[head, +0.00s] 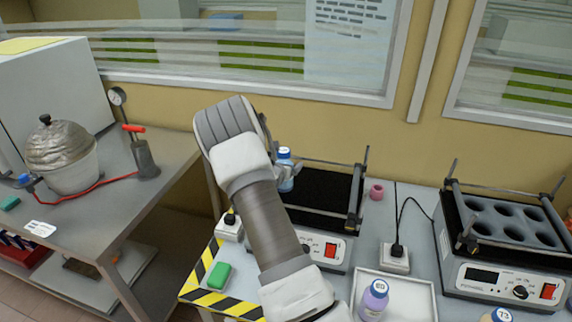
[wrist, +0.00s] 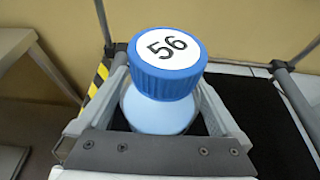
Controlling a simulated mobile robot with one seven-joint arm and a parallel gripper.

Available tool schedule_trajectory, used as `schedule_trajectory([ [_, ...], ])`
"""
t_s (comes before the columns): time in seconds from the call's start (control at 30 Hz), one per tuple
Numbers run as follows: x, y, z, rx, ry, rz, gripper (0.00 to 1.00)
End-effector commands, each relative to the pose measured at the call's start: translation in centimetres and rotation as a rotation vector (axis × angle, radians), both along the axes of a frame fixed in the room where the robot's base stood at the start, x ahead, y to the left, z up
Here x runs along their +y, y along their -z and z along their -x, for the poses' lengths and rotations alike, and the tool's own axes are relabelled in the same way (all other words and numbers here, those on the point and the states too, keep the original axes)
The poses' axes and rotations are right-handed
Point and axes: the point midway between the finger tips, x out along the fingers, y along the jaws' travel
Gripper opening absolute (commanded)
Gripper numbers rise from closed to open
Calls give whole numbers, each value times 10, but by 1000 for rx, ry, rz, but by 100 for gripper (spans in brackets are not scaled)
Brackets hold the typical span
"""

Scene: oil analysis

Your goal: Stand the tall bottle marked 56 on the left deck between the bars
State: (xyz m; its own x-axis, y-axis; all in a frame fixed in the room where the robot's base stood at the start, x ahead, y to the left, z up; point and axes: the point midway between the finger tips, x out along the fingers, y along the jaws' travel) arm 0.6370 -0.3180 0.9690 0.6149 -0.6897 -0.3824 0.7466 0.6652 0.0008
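The bottle marked 56 (wrist: 160,108) has a light blue body, a blue cap and a white label on top. It is upright between the two fingers of my gripper (wrist: 160,112), which look closed on its sides. In the head view the bottle (head: 285,184) is at the left end of the left deck (head: 325,188), partly behind my arm. The deck is a black flat top with grey bars (head: 325,215) along it. In the wrist view bars show on both sides of the bottle. Its base is hidden, so I cannot tell whether it touches the deck.
A second shaker with round holes (head: 505,222) stands at the right. A white tray (head: 418,290) holds a bottle marked 60 (head: 374,300). A bottle marked 73 (head: 497,315) is at the front. A pink piece (head: 376,192) and a green block (head: 219,275) lie near the left deck.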

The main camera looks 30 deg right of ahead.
Motion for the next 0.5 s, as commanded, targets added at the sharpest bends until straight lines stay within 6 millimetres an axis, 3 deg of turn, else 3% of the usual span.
schedule_trajectory([
  [0.23,0,-5,0,0,0,0,100],
  [0.5,30,-19,25,-1,-1,-2,100],
])
